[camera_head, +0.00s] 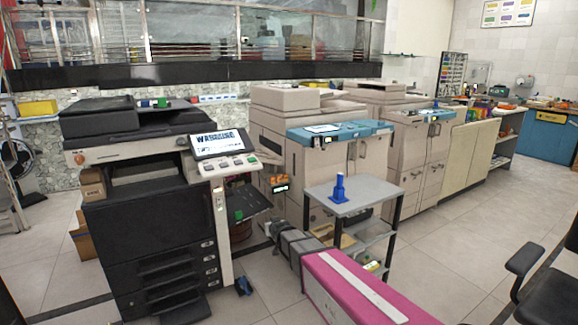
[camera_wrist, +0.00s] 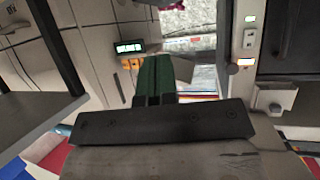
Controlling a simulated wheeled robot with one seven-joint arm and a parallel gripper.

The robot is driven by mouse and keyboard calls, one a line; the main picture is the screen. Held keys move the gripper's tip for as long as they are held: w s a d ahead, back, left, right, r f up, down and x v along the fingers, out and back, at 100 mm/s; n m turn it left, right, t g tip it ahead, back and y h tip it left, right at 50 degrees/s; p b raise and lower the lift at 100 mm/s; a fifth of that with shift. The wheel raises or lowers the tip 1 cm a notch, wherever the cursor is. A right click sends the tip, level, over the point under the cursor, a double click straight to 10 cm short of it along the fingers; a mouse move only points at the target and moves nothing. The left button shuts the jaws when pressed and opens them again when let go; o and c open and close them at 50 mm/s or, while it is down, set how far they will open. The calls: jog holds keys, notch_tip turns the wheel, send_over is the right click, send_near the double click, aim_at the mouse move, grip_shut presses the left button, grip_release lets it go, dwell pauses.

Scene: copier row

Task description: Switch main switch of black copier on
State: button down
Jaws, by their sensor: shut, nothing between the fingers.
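The black copier (camera_head: 150,215) stands at the left in the head view, with a lit screen (camera_head: 218,143) and a pale column (camera_head: 219,215) on its right side. In the wrist view, a pale column (camera_wrist: 238,85) at the right carries small lit marks. A small grey box with a round knob (camera_wrist: 276,107) sits near it. I cannot tell which part is the main switch. My gripper (camera_wrist: 154,62) is shut and empty, its green fingers together, left of that column in the wrist view. My magenta and grey arm reaches toward the copier's right side in the head view.
A beige copier (camera_head: 265,135) with a blue top stands behind my gripper; its lit display (camera_wrist: 128,46) shows in the wrist view. A grey trolley (camera_head: 362,195) bearing a blue object (camera_head: 339,188) stands close right of my arm. A black chair (camera_head: 550,290) is at lower right.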

jog(key=s+d+f+m+g+h, duration=0.2)
jog(key=s+d+g, duration=0.4)
jog(key=s+d, duration=0.8)
jog(key=s+d+f+m+g+h, duration=0.1)
jog(key=s+d+g, duration=0.5)
jog(key=s+d, duration=0.8)
jog(key=shift+s+f+m+h, duration=0.3)
jog(key=shift+f+m+h, duration=0.1)
jog(key=shift+f+h, duration=0.15)
jog(key=shift+d, duration=0.1)
